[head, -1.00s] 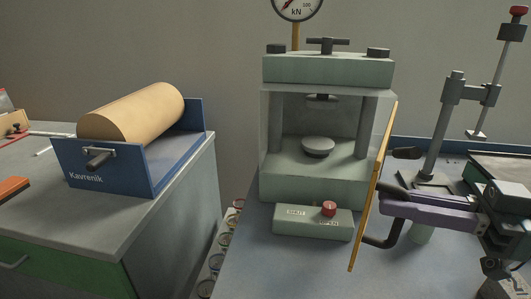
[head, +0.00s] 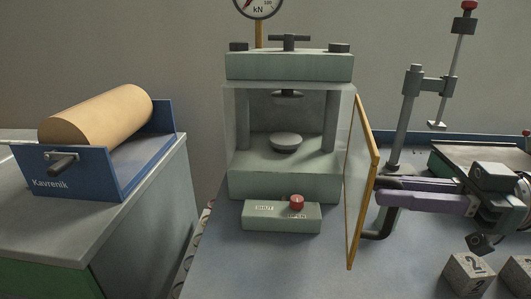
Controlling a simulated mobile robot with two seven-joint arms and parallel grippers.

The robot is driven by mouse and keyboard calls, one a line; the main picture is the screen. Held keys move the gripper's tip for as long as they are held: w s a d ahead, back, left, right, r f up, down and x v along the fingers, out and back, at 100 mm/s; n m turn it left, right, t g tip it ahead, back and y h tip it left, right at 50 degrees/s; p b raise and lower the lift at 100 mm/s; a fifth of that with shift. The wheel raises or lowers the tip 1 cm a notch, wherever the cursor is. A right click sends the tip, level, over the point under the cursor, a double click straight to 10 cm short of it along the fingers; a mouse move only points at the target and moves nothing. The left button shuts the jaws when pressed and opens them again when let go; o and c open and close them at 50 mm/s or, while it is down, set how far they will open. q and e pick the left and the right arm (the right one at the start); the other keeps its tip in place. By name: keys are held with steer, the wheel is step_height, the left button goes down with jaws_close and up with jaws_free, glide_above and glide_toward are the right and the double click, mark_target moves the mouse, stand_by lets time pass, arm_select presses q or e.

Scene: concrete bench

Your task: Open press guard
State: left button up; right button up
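The green press (head: 288,178) stands on the bench with a plunger above a round platen. Its guard (head: 377,185), a clear panel in a yellow frame, hangs on the press's right side. It stands swung open, pointing toward me, and the press front is uncovered. A dark bent handle (head: 381,232) projects from the guard's outer right side. My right gripper (head: 388,193) reaches in from the right with its purple fingers around the handle and appears closed on it. The contact is partly hidden by the fingers and frame. My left gripper is out of view.
A control box (head: 270,217) with a red button sits before the press. A stand (head: 405,125) rises behind my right gripper. Numbered blocks (head: 468,274) lie at lower right. A blue cradle (head: 135,175) with a tan roll is on the left bench, across a gap.

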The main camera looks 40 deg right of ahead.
steer(key=o, duration=0.4)
steer(key=shift+c, duration=0.2)
steer(key=b+v, duration=0.1)
steer(key=v, duration=0.9)
steer(key=shift+b, duration=0.3)
